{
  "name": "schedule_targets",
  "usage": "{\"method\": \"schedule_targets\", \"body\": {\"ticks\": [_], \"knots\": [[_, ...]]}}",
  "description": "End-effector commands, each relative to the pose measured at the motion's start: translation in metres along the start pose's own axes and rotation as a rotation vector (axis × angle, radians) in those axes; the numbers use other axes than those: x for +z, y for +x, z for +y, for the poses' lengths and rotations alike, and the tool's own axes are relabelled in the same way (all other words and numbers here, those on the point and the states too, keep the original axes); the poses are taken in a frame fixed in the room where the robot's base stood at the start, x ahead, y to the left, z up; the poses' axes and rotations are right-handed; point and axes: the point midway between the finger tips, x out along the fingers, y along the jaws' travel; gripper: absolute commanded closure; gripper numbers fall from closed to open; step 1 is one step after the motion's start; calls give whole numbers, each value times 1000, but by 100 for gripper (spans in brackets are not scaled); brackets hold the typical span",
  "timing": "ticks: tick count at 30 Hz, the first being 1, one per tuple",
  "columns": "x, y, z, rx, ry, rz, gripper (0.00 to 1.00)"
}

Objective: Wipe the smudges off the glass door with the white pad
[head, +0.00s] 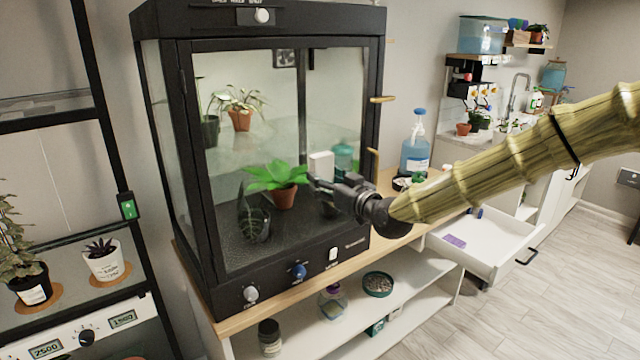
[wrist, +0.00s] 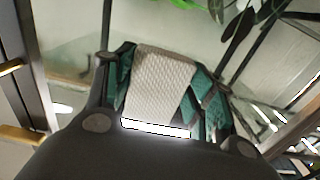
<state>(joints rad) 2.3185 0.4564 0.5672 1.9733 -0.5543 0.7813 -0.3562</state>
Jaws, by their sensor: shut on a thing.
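In the wrist view my gripper (wrist: 160,88) is shut on the white pad (wrist: 160,75), a pale textured pad between teal finger linings. A white block at the fingertips in the head view (head: 321,164) looks like the same pad. I cannot tell whether the pad touches the glass. Pale haze shows on the glass (head: 285,140), but separate smudges are not clear.
Brass handles (head: 382,99) stick out at the door's right edge. A blue spray bottle (head: 415,157) stands on the wooden top right of the cabinet. An open drawer (head: 480,246) juts out below my arm. A black shelf rack (head: 105,130) stands at left. The floor at right is clear.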

Motion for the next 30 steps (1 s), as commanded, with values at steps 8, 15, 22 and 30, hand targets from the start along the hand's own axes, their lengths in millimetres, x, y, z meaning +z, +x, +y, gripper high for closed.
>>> {"method": "schedule_targets", "body": {"ticks": [8, 15, 22, 30], "knots": [[-1, 1, 11, 2, 1, 2, 64], [-1, 1, 24, 2, -1, 2, 64], [-1, 0, 40, 3, 0, 3, 64], [0, -2, 50, 2, 0, 1, 64]]}}
